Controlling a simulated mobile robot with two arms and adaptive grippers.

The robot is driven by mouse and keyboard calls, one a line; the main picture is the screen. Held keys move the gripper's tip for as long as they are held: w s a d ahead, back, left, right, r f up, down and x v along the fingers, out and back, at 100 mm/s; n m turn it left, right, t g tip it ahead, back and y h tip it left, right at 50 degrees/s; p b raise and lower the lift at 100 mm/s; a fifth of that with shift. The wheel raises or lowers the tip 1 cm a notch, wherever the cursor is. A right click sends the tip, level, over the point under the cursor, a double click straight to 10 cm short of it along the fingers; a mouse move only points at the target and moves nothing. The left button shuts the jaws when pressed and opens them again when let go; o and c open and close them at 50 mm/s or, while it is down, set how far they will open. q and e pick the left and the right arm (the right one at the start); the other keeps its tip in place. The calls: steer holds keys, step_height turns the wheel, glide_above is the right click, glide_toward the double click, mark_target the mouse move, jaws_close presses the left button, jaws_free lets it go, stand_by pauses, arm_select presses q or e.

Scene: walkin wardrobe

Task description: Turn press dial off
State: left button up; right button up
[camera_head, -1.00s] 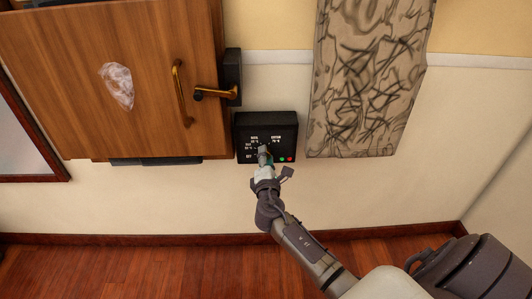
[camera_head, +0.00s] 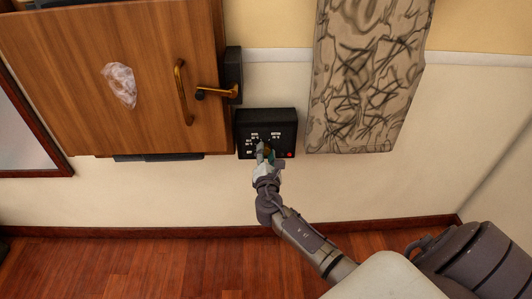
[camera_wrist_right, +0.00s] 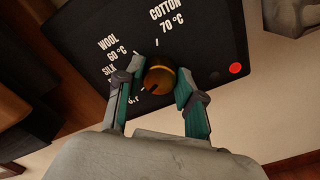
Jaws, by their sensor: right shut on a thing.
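The press dial (camera_wrist_right: 160,77) is a round brown-and-gold knob on a black control box (camera_head: 267,119) on the wall. In the right wrist view its dark pointer mark faces lower left, towards a label mostly hidden by a finger. The labels for wool and cotton are readable. My right gripper (camera_wrist_right: 157,88) has its teal-padded fingers on either side of the dial, shut on it. In the head view the gripper (camera_head: 265,156) covers most of the dial. A red light (camera_wrist_right: 235,69) shows on the box; no green light is lit. My left gripper is out of view.
A wooden panel (camera_head: 140,80) with a gold handle (camera_head: 180,92) hangs left of the box. The wall below the box is bare down to the red wood floor (camera_head: 130,265).

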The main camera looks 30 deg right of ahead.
steer(key=o, duration=1.1)
steer(key=shift+o, duration=0.2)
steer(key=v, duration=1.2)
